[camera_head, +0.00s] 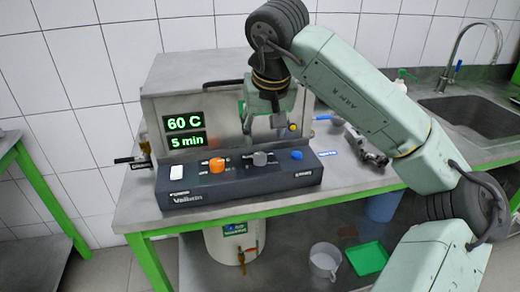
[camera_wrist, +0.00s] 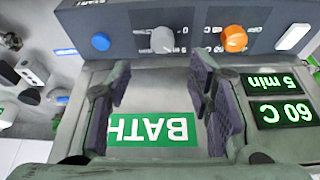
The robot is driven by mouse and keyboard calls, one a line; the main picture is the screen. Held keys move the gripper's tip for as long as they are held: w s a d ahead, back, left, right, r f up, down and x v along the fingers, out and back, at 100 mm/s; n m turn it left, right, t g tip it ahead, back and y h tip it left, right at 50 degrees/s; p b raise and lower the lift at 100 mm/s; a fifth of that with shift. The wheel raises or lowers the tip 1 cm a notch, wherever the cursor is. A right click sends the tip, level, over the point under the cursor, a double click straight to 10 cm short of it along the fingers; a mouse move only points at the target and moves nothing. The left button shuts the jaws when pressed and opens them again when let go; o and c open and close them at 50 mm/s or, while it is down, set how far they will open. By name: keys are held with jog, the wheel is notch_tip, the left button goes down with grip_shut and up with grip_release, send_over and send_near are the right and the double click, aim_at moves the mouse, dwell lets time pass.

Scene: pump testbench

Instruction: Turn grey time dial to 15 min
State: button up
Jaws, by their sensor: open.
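The grey time dial (camera_head: 260,158) sits on the dark control panel (camera_head: 240,185), between an orange dial (camera_head: 217,165) and a blue button (camera_head: 297,155). In the wrist view the grey dial (camera_wrist: 163,40) lies beyond my fingertips, about centred between them. My gripper (camera_head: 263,128) is open and empty, above and behind the panel, apart from the dial. Both fingers also show in the wrist view (camera_wrist: 160,64). The green displays read 60 C (camera_head: 184,122) and 5 min (camera_head: 187,142). The dial's pointer is too small to read.
A white switch (camera_head: 176,172) is at the panel's left end. The metal bath housing (camera_head: 215,100) stands behind the panel, with a green BATH label (camera_wrist: 155,130) under my gripper. Loose fittings (camera_head: 366,146) lie to the right, before the sink (camera_head: 470,120). The bench front below the panel is clear.

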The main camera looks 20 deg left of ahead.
aim_at(260, 155)
jog(key=p+x, duration=0.2)
jog(key=x, duration=0.6)
jog(key=shift+a+f, duration=0.2)
jog(key=shift+f, duration=0.15)
jog(key=shift+c, duration=0.5)
grip_shut()
